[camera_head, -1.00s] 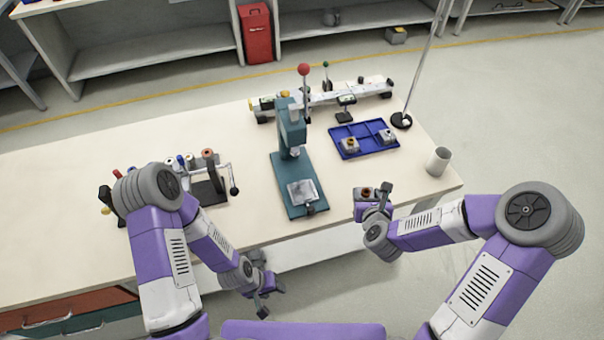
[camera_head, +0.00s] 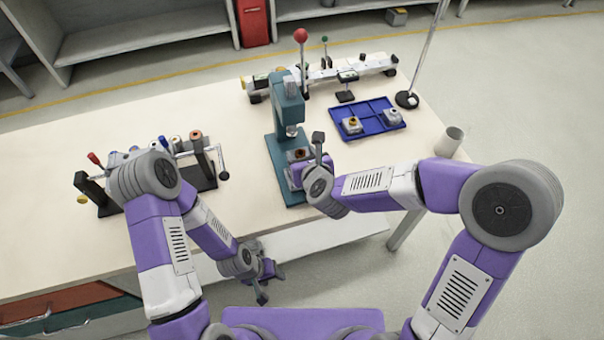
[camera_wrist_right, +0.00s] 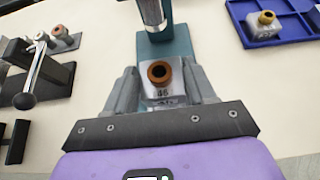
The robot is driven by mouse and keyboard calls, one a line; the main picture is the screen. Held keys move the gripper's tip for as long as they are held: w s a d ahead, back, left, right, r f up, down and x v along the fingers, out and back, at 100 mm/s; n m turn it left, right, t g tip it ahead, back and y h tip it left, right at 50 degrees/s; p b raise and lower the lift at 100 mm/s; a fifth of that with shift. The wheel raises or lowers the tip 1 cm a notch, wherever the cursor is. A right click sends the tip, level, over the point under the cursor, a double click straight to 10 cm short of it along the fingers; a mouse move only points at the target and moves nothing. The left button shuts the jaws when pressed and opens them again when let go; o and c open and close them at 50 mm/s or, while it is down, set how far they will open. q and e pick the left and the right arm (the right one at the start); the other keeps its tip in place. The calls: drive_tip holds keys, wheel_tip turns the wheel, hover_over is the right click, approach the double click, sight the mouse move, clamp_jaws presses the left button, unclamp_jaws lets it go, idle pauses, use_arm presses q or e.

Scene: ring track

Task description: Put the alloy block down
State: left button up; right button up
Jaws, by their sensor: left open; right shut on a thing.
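The alloy block (camera_wrist_right: 162,92) is pale metal with a brown ring on top and a dark marking on its front. My right gripper (camera_wrist_right: 162,84) is shut on it, one finger on each side. In the head view the block (camera_head: 299,155) is over the front of the teal press (camera_head: 286,107), under its ram. My left gripper (camera_head: 264,282) is open and empty, off the table's front edge.
A blue tray (camera_head: 373,128) with two similar blocks stands right of the press. A rack with a handle (camera_head: 199,172) is on the left. A long rail fixture (camera_head: 325,80) lies behind.

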wheel_tip(320, 180, down, 6)
drive_tip(key=shift+r+b, duration=0.1)
drive_tip(key=shift+b, duration=0.8)
drive_tip(key=shift+r, duration=0.1)
drive_tip(key=o, duration=1.2)
drive_tip(key=shift+o, duration=0.2)
